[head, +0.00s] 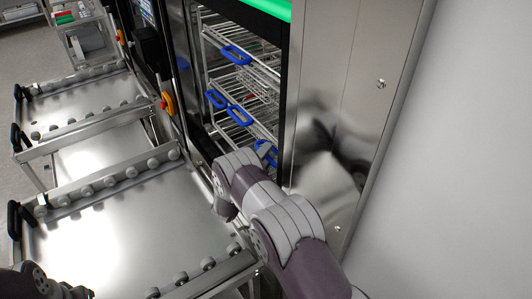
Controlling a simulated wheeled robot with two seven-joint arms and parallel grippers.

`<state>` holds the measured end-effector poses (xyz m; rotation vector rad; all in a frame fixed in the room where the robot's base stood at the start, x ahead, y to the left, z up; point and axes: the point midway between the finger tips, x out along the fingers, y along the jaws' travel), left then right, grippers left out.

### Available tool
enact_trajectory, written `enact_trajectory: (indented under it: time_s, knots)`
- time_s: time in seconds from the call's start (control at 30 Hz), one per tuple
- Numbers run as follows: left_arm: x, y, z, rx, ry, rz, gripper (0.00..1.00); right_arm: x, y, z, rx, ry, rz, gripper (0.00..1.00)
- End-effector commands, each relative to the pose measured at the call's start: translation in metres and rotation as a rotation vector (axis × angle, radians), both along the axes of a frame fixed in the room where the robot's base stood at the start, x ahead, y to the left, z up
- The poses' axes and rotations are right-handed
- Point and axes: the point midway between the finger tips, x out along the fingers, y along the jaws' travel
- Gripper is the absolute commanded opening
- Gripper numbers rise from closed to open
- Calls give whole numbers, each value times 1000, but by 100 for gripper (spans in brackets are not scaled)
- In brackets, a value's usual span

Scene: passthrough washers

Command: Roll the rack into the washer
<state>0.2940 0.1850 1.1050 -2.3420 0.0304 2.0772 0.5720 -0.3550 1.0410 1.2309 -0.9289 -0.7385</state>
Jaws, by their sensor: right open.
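The wire rack (240,85) has several tiers with blue handles and stands inside the open washer (292,75). Its lower front is partly hidden by my right arm. My right gripper (258,156) is open at the washer's opening, close to the lowest blue handle; I cannot tell whether it touches. A dark part of my left arm (42,286) shows at the bottom left corner, and its jaws cannot be made out. The loading table (115,235) with side rollers stands in front of the washer and carries no rack.
More roller tables (95,155) stand to the left, with black handles at their outer ends. Yellow-and-red emergency buttons (167,103) stick out beside the washer opening. A steel panel (345,80) and a pale wall (465,170) bound the right side. A shelf cart (82,28) stands at the back left.

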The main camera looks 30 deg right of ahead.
Motion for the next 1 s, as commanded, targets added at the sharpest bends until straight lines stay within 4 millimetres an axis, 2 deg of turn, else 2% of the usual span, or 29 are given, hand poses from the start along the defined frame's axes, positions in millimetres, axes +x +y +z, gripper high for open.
enact_trajectory:
  time_s: [0.17,0.2,0.27,0.3,0.33,0.5,0.7,0.8,1.0]
  knots:
    - [0,0,0,0,0,0,0,0,0,-1,1,0,0,42]
    - [0,0,0,0,0,0,0,0,0,-1,1,0,0,39]
    - [0,0,0,0,0,0,0,0,0,-1,1,0,0,19]
    - [0,0,0,0,0,0,0,0,0,-1,0,2,1,6]
    - [0,0,0,0,0,0,0,0,0,-1,1,1,1,0]
    - [0,0,-2,0,0,0,0,0,-2,-1,0,1,0,0]
    - [0,0,-12,0,0,0,0,3,-35,-2,-2,-2,-4,0]
    - [0,0,-14,0,0,0,0,3,-45,0,-3,-2,-3,0]
    - [0,0,-13,0,0,0,0,3,-47,1,-2,-1,-2,0]
